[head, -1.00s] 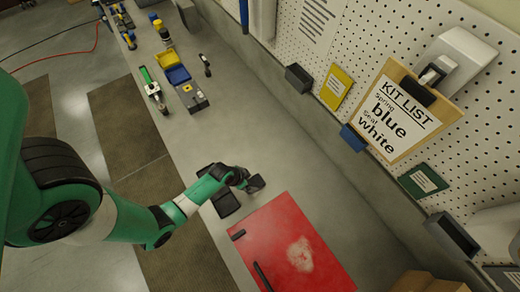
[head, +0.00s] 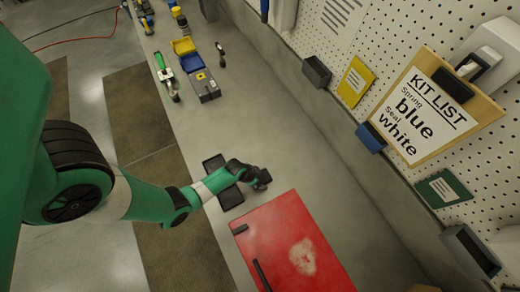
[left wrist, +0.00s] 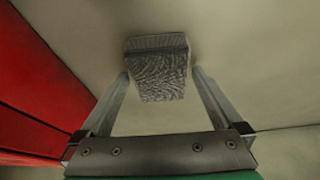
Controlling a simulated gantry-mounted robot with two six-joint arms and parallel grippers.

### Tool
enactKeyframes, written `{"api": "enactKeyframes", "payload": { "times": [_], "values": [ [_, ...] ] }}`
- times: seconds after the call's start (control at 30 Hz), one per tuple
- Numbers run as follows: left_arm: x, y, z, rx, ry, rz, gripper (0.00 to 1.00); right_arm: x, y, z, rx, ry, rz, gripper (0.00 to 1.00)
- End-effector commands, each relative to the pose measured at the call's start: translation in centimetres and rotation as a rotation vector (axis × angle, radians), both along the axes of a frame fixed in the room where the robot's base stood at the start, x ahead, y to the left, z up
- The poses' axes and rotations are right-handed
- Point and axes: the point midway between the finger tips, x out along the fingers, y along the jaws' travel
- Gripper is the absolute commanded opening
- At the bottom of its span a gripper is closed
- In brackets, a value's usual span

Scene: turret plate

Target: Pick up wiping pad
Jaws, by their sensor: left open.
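The wiping pad (left wrist: 158,75) is a small grey textured block in the left wrist view. It lies on the grey bench top, with the two fingers of my left gripper (left wrist: 159,76) on either side of its near part. The gripper is open, and a narrow gap shows at each side of the pad. In the head view my left gripper (head: 260,178) is low over the bench behind the red panel, and it mostly hides the pad. My right gripper is not in view.
A red panel (head: 285,225) with a pale smudge and dark handles lies close by. A dark tray (head: 231,198) sits under my left wrist. Blue and yellow bins (head: 190,62) and tools stand farther along the bench. The pegboard wall holds a kit list (head: 425,112).

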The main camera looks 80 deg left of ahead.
Motion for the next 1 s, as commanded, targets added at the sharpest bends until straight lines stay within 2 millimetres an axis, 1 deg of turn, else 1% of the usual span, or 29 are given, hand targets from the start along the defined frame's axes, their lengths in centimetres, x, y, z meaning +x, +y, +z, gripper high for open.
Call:
{"api": "enactKeyframes", "payload": {
  "times": [0.87, 1.0],
  "values": [
    [-0.01, 0.0, -0.4, 0.001, -0.001, -0.001, 1.0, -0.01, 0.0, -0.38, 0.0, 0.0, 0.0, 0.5],
    [-0.01, 0.0, -0.4, 0.001, -0.001, -0.001, 0.75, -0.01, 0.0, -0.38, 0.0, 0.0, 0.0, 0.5]
  ]
}}
